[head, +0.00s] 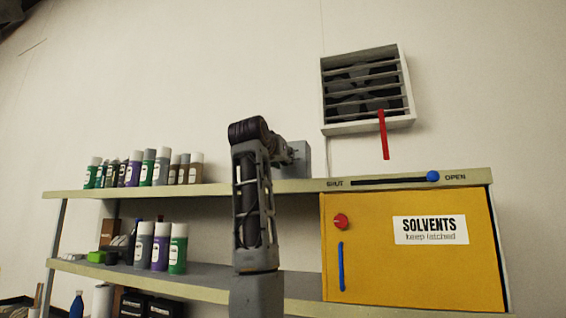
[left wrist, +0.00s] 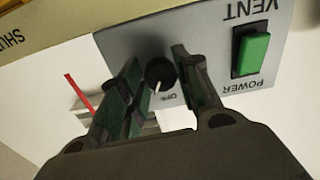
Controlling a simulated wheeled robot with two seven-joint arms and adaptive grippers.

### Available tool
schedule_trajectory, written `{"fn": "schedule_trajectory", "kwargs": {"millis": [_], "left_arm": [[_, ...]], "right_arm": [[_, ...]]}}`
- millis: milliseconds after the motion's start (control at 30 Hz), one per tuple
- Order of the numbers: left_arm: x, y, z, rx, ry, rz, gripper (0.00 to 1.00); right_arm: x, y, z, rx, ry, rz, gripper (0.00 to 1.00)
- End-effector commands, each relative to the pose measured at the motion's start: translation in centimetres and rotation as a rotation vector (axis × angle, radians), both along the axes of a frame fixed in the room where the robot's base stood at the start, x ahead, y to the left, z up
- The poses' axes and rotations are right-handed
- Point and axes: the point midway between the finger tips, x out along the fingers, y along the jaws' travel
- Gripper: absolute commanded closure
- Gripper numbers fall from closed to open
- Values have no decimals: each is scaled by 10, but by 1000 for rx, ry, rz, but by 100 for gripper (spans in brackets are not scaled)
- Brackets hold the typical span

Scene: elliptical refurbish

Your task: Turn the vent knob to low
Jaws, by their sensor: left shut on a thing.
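The vent knob (left wrist: 160,73) is a small round black dial with a white pointer, on the grey vent panel (left wrist: 135,40). In the left wrist view the panel's lettering is upside down. The pointer aims down in the picture, close to the OFF label; other knob markings cannot be read. My left gripper (left wrist: 160,60) is shut on the knob, one finger on each side. In the head view my arm rises in front of the shelves to the grey vent box (head: 301,158) and hides the knob. My right gripper is in neither view.
A green POWER switch (left wrist: 251,54) sits beside the knob. The wall fan (head: 365,88) has a hanging red strip (head: 384,135). A blue slider knob (head: 432,176) is at OPEN above the yellow solvents cabinet (head: 400,275). Several bottles (head: 148,168) stand left on the shelf.

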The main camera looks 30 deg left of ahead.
Motion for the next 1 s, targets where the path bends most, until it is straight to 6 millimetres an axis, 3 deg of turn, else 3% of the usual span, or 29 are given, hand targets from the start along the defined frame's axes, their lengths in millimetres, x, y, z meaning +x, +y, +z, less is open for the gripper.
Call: {"fn": "schedule_trajectory", "kwargs": {"millis": [367,867,900,1000], "left_arm": [[-1,1,1,203,48,1,91],[-1,0,1,235,54,0,91],[-1,0,1,235,54,0,66],[-1,0,1,235,54,0,53]], "right_arm": [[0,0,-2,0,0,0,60],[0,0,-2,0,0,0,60],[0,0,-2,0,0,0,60],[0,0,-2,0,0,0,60]]}}
